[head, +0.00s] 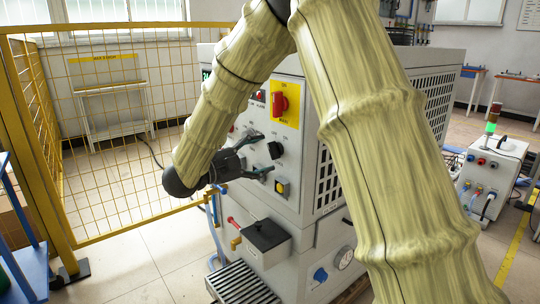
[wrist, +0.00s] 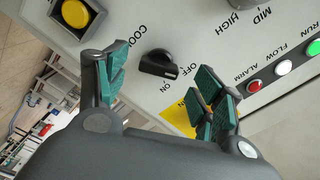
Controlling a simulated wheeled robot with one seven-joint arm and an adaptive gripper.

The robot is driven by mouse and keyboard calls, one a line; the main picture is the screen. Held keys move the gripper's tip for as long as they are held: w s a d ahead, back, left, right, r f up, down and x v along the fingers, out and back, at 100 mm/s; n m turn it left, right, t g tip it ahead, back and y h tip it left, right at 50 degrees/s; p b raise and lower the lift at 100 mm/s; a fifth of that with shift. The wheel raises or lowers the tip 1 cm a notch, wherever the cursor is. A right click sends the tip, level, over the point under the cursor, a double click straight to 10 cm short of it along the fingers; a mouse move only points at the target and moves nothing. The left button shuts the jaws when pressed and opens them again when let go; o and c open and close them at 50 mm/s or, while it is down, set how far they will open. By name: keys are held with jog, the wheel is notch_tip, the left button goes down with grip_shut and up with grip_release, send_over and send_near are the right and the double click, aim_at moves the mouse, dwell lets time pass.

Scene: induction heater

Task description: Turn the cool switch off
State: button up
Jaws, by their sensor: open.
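The cool switch (wrist: 157,64) is a black rotary knob on the grey panel, with COOL, OFF and ON lettering around it. Its white mark points toward the lower right in the wrist view, near the OFF and ON lettering; I cannot tell which one it is set to. In the head view the knob (head: 275,150) is on the heater's front panel. My gripper (head: 258,155) is open and empty in front of the panel. In the wrist view my gripper (wrist: 162,86) has its green-padded fingers apart on either side of the knob. Contact is not visible.
A yellow push button (head: 282,188) sits below the knob, and a red rotary switch (head: 279,102) on a yellow plate above it. Indicator lights (wrist: 284,67) line the panel. A yellow mesh fence (head: 110,140) stands left.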

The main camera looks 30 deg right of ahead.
aim_at(270, 152)
jog(key=shift+w+d, duration=0.15)
jog(key=shift+d, duration=1.9)
